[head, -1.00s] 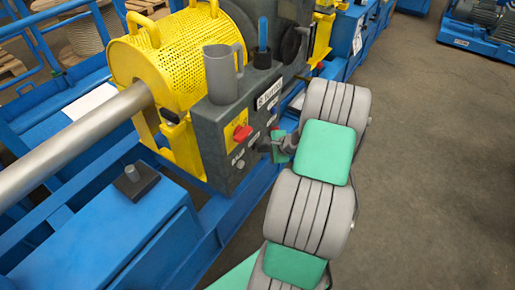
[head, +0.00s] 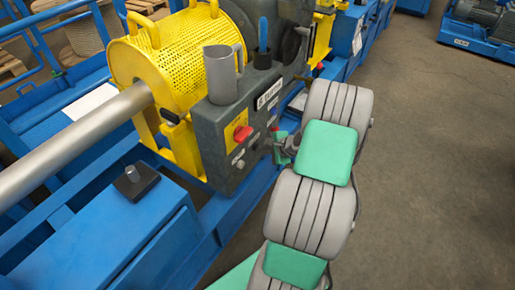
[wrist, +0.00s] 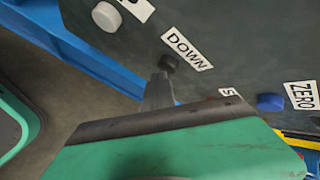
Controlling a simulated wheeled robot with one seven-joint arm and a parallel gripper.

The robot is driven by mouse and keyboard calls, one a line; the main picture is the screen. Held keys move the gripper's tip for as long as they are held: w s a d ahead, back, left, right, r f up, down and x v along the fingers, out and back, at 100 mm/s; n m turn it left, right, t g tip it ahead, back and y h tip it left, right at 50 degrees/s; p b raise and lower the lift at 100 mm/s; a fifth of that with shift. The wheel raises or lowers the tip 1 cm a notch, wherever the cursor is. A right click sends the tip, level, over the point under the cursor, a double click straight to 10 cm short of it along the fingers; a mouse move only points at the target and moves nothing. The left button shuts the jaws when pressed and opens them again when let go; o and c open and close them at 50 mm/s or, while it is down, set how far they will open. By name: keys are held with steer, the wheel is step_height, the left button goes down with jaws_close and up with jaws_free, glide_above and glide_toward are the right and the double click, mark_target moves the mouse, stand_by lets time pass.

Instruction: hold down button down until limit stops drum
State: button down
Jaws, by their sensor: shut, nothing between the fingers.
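The grey control panel box (head: 225,150) stands beside the yellow perforated guard (head: 185,65). In the wrist view a dark round button (wrist: 169,62) sits beside the label DOWN (wrist: 187,48). My gripper (wrist: 160,78) is shut and empty. Its narrow tip lies just below the dark button in the picture; I cannot tell whether they touch. In the head view my gripper (head: 280,143) is at the panel's right side, and the down button is not clear there. I cannot make out the drum or a limit switch for certain.
A white button (wrist: 107,16) and a blue button (wrist: 270,102) near the label ZERO (wrist: 301,95) flank the dark one. A red switch (head: 242,133) is on the panel, with a grey mug (head: 221,75) on top. Open floor (head: 430,170) lies to the right.

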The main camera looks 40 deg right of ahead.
steer(key=shift+s+d, duration=0.2)
steer(key=shift+s, duration=0.35)
steer(key=s, duration=0.1)
steer(key=s+d, duration=0.1)
steer(key=s, duration=0.1)
steer(key=s+p, duration=0.1)
steer(key=shift+s+d, duration=0.35)
